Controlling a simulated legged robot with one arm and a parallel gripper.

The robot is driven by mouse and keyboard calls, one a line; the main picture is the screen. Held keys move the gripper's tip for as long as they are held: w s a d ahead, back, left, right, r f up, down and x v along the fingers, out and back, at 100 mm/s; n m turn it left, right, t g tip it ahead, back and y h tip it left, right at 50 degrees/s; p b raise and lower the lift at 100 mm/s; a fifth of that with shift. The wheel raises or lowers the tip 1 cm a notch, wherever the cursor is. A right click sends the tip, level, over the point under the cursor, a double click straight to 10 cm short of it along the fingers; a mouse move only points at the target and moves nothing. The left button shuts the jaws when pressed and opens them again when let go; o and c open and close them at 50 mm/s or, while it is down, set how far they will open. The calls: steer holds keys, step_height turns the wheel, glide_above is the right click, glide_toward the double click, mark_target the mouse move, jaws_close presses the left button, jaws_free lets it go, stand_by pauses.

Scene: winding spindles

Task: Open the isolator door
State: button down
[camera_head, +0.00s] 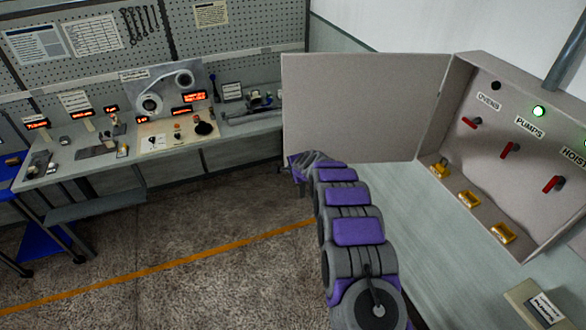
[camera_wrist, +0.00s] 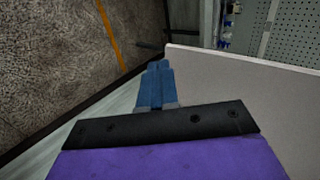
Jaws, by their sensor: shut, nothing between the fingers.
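The isolator door (camera_head: 362,108) is a flat beige panel. It stands swung wide open to the left of the isolator cabinet (camera_head: 525,150), joined at the cabinet's left edge. My arm reaches forward, and its far end is at the door's lower left corner. In the wrist view my gripper (camera_wrist: 156,66) has its blue fingers together, empty, beside the edge of the door (camera_wrist: 250,95). I cannot tell whether they touch it. The fingertips are hidden in the head view.
Inside the cabinet are red switches (camera_head: 510,150) labelled OVENS, PUMPS and HOIST, a green lamp (camera_head: 539,111) and yellow pieces (camera_head: 469,199) below. A bench (camera_head: 240,128) with devices stands at the back left. The floor (camera_head: 200,215) in front of it is clear. A PUMPS tag (camera_head: 544,307) lies at lower right.

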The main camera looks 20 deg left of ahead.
steer(key=b+v, duration=0.4)
steer(key=v, duration=1.3)
steer(key=s+d+n+g+b, duration=0.2)
steer(key=s+d+n+b, duration=0.3)
steer(key=s, duration=0.5)
steer(key=s+d+f+n+g+h+b, duration=0.1)
steer(key=s+d+f+g+h+b, duration=0.1)
steer(key=s+d, duration=0.7)
steer(key=s+d+f+n+g+h+b, duration=0.2)
steer(key=s+d+f+b, duration=0.3)
steer(key=s, duration=1.2)
steer(key=s+d+f+n+g+h+b, duration=0.1)
steer(key=s+d+b, duration=0.5)
steer(key=s+d, duration=0.8)
step_height(320, 180, down, 3)
steer(key=shift+r+n+g+h, duration=0.25)
steer(key=shift+n+g+h, duration=0.25)
steer(key=shift+g, duration=0.4)
